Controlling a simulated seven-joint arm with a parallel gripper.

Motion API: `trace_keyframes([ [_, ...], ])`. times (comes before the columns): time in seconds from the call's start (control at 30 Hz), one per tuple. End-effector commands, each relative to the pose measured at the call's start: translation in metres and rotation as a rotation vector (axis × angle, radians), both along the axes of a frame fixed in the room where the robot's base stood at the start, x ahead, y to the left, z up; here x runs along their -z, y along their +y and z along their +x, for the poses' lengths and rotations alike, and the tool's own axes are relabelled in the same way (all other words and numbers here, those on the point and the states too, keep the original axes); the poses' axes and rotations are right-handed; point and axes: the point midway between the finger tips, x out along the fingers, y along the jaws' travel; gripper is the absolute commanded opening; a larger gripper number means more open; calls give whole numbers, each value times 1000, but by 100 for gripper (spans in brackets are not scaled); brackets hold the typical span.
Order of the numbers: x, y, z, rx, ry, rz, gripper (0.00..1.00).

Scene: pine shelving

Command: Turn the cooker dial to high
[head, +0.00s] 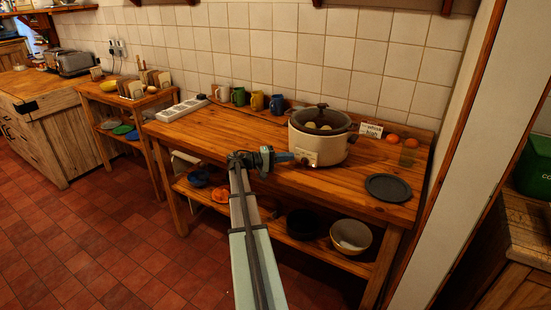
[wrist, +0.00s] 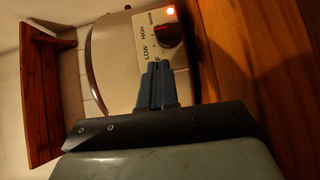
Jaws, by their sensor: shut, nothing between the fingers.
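The slow cooker (head: 327,155) is cream with a dark-rimmed glass lid and stands on the wooden table. Its front panel fills the upper middle of the wrist view (wrist: 112,65). The dark round dial (wrist: 170,35) has a red mark on its left side, facing roughly towards the HIGH label; its exact setting is hard to tell. LOW and HIGH are readable, and a red light (wrist: 169,11) glows beside the dial. My gripper (wrist: 157,68) is shut and empty, its blue fingertips just below the dial and apparently apart from it. The head view shows my gripper (head: 290,157) at the cooker's front left.
Several mugs (head: 256,101) stand left of the cooker by the tiled wall. A small sign (head: 371,130), orange fruits and a dark plate (head: 389,187) are to its right. Bowls sit on the lower shelf. The table's left part is mostly clear.

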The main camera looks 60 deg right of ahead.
Motion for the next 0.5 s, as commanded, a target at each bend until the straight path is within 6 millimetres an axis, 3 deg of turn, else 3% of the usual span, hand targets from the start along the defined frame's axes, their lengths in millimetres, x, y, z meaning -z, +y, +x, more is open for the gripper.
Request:
trace_keyframes([
  [0.2, 1, 2, -24, -1, 0, 0, 0],
  [0.5, 1, 1, -30, -1, 0, 0, 0],
])
